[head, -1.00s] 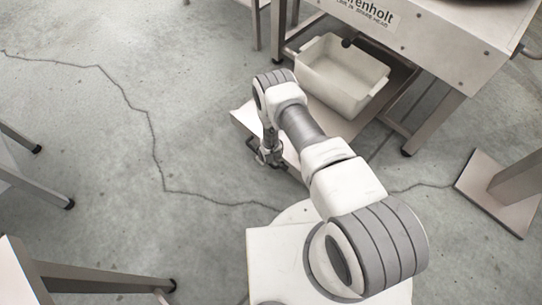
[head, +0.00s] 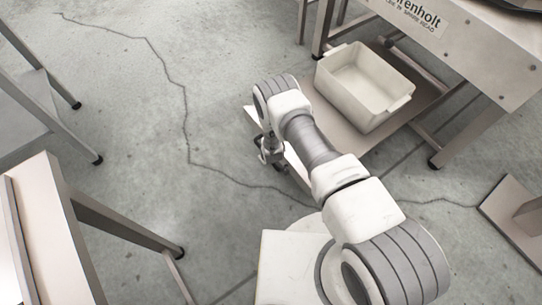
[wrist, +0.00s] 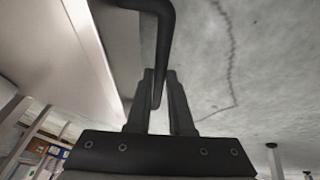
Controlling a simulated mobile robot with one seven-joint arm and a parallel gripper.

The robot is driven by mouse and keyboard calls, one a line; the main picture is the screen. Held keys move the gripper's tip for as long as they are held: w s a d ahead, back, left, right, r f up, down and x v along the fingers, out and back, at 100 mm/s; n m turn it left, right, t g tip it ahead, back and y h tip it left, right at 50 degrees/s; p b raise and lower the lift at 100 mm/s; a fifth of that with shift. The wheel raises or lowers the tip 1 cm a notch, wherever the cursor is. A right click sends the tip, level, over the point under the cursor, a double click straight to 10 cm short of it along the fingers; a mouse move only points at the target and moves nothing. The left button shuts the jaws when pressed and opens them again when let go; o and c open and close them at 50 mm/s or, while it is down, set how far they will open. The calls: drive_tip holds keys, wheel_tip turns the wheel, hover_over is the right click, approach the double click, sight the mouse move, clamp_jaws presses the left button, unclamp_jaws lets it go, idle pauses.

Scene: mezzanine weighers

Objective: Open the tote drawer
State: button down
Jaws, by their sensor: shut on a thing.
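The tote drawer (head: 425,97) is a flat tray below the metal weighing bench, and it stands well out from under the bench. A cream tote (head: 365,88) sits upright on it, in full view. My gripper (head: 271,152) is at the drawer's front, to the left of the tote. In the wrist view, the fingers of my gripper (wrist: 160,88) are shut on a dark bent bar handle (wrist: 165,35). The drawer's pale front panel (wrist: 75,50) fills the left of that view. My arm hides part of the drawer front in the head view.
The labelled bench (head: 470,45) stands at the upper right, its leg (head: 470,130) right of the drawer. A steel table (head: 50,225) is at the lower left, and another stand (head: 35,110) is behind it. Cracked concrete floor (head: 230,60) lies open left of the drawer.

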drive_tip(key=shift+s+a, duration=0.1)
drive_tip(key=shift+s, duration=0.05)
drive_tip(key=c, duration=0.8)
unclamp_jaws()
drive_tip(key=p+v, duration=0.7)
drive_tip(key=v, duration=1)
drive_tip(key=shift+r, duration=0.2)
